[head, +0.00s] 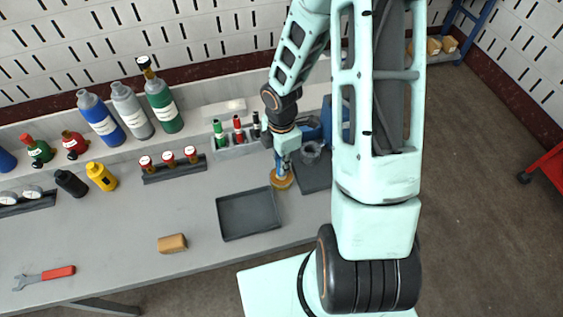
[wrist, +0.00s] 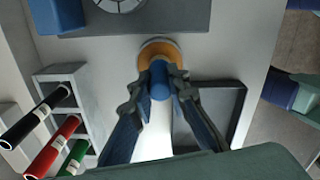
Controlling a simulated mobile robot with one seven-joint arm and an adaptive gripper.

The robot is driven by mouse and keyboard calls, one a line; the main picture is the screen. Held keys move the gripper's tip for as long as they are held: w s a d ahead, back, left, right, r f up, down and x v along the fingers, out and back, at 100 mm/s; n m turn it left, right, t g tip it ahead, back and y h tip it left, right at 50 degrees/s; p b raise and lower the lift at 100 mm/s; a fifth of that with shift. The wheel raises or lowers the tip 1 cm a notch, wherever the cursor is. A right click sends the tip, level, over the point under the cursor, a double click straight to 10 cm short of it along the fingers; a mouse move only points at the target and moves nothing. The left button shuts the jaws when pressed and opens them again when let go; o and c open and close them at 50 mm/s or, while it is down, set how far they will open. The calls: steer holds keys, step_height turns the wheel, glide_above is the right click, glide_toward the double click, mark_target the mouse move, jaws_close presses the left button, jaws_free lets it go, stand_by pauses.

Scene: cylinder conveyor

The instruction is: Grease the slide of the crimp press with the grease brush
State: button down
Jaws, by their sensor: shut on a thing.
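My gripper (head: 283,163) points down over the bench, and its fingers (wrist: 160,92) are shut on the blue handle of the grease brush (wrist: 160,79). The handle is seen nearly end-on in the wrist view, and its bristles are hidden. Right below it is a round grease tin (head: 281,183) with an orange-yellow inside, also in the wrist view (wrist: 156,47). I cannot tell whether the brush touches the grease. The blue crimp press (head: 311,133) stands just behind and right of the tin, partly hidden by my arm; its blue body (wrist: 56,14) is cut off in the wrist view.
A dark empty tray (head: 248,214) lies left of the tin. A grey holder (head: 233,140) with green, red and black markers stands behind it. Several bottles (head: 131,108) line the back shelf. A brown block (head: 172,243) and a red-handled wrench (head: 45,278) lie in front.

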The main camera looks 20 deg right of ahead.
steer(key=shift+r+p, duration=3.15)
steer(key=shift+r, duration=0.35)
steer(key=shift+w+d+r+m, duration=0.1)
steer(key=shift+w+r+m, duration=0.2)
steer(key=shift+m, duration=0.2)
steer(key=w+r+m, duration=0.5)
steer(key=r+m, duration=0.7)
steer(key=m, duration=0.7)
steer(key=shift+m, duration=0.4)
